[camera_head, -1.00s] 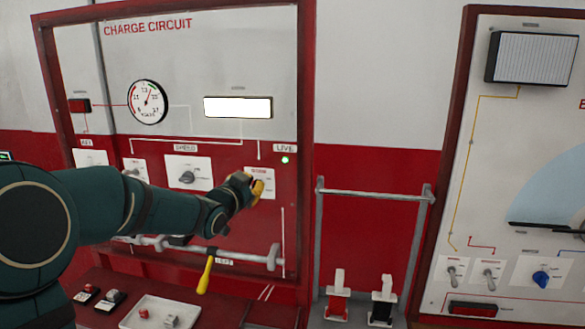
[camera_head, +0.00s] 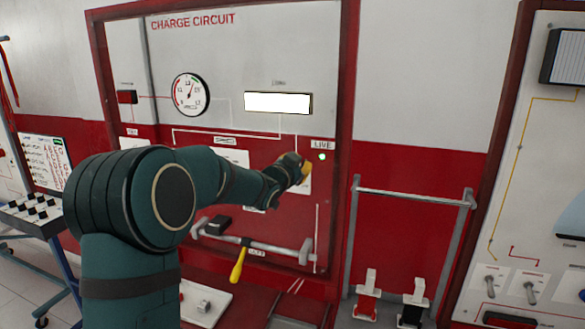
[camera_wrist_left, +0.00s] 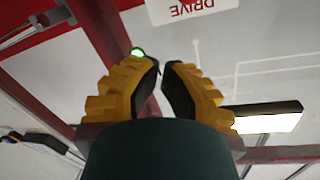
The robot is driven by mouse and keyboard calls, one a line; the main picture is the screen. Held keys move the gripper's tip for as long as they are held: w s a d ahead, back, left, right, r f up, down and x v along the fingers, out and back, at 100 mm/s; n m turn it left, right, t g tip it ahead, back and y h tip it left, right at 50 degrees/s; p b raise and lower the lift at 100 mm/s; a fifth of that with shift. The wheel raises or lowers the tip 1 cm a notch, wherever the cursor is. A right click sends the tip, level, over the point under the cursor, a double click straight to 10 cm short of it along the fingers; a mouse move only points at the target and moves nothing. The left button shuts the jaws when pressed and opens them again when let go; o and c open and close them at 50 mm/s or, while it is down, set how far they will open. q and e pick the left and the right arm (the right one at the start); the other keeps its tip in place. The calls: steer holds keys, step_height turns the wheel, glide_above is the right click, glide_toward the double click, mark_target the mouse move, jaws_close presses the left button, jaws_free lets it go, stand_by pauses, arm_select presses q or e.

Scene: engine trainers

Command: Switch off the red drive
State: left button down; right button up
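The red-framed CHARGE CIRCUIT trainer (camera_head: 348,110) stands before me. My left gripper (camera_head: 305,171), with yellow fingers, is at a white switch plate (camera_head: 307,185) on its right side and covers most of it. The wrist view shows this plate (camera_wrist_left: 190,9), labelled DRIVE, upside down beyond the fingertips. There my left gripper (camera_wrist_left: 160,66) has a narrow gap between its black pads, with nothing visible held. The drive switch itself is hidden. The LIVE lamp (camera_head: 322,157) glows green, also in the wrist view (camera_wrist_left: 137,53). My right gripper is out of view.
A dial gauge (camera_head: 190,94) and a lit white display (camera_head: 278,103) are above. A grey bar (camera_head: 275,249) and a yellow-handled tool (camera_head: 238,265) are below my arm. Another trainer (camera_head: 520,190) stands at right. A metal rail (camera_head: 415,198) spans between them.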

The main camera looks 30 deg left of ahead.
arm_select(q)
steer(key=w, duration=0.3)
steer(key=shift+w+a+f, duration=0.2)
steer(key=shift+a+f, duration=0.1)
steer(key=shift+f, duration=0.05)
steer(key=shift+s+a+f, duration=0.3)
steer(key=shift+s+f, duration=0.1)
steer(key=shift+f, duration=0.35)
steer(key=shift+s+a+f, duration=0.3)
steer(key=shift+s+f, duration=0.05)
steer(key=shift+f, duration=0.35)
